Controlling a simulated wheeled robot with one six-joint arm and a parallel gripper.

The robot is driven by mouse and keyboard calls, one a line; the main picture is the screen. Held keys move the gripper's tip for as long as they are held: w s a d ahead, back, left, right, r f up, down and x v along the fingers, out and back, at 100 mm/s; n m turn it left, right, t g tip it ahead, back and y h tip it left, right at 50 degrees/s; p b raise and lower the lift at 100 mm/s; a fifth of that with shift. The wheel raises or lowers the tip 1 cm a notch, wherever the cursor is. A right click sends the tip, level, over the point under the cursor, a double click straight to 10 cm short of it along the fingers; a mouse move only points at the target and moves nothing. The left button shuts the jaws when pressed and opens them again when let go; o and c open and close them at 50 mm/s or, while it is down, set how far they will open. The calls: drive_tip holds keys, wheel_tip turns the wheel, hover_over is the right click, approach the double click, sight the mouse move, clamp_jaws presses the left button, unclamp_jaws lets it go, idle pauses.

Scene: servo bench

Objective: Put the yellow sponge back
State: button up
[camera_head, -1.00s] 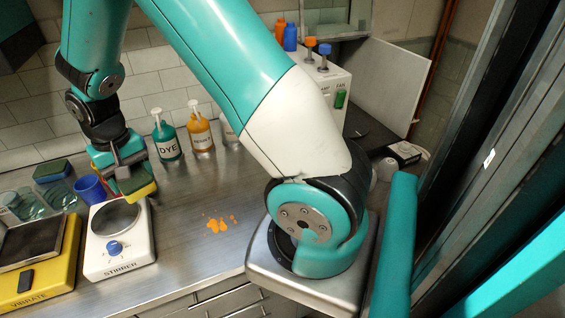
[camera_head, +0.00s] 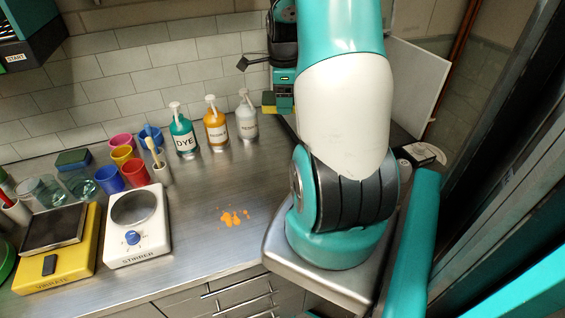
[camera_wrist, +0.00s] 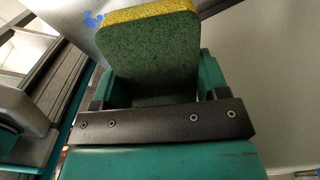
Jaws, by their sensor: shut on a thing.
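The yellow sponge (camera_wrist: 150,45), with a green scouring side and a yellow edge, is held between the fingers of my gripper (camera_wrist: 155,92) in the wrist view. In the head view my gripper (camera_head: 283,102) is up at the back of the bench, right of the bottles. A small part of the sponge (camera_head: 268,99) shows at its left side. The arm hides the area behind it, and where the sponge's place is cannot be told.
An orange splatter (camera_head: 235,217) lies on the steel bench (camera_head: 200,240). DYE (camera_head: 183,137), orange (camera_head: 216,128) and pale (camera_head: 246,120) pump bottles stand along the wall. Coloured cups, a white stirrer (camera_head: 138,235) and a yellow vibrate unit (camera_head: 70,265) are at left. A blue-green sponge-like block (camera_head: 73,158) sits behind them.

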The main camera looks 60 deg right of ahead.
sight(285, 164)
wheel_tip(285, 164, down, 20)
drive_tip(key=p, duration=0.4)
drive_tip(key=shift+s+r, duration=0.15)
drive_tip(key=shift+r, duration=0.05)
drive_tip(key=shift+d+f, duration=0.1)
drive_tip(key=shift+f, duration=0.05)
drive_tip(key=shift+f+b, duration=0.25)
drive_tip(key=shift+b, duration=0.05)
drive_tip(key=o, duration=1)
drive_tip(key=shift+r, duration=0.1)
drive_tip(key=shift+c, duration=0.2)
drive_tip(key=shift+r, duration=0.1)
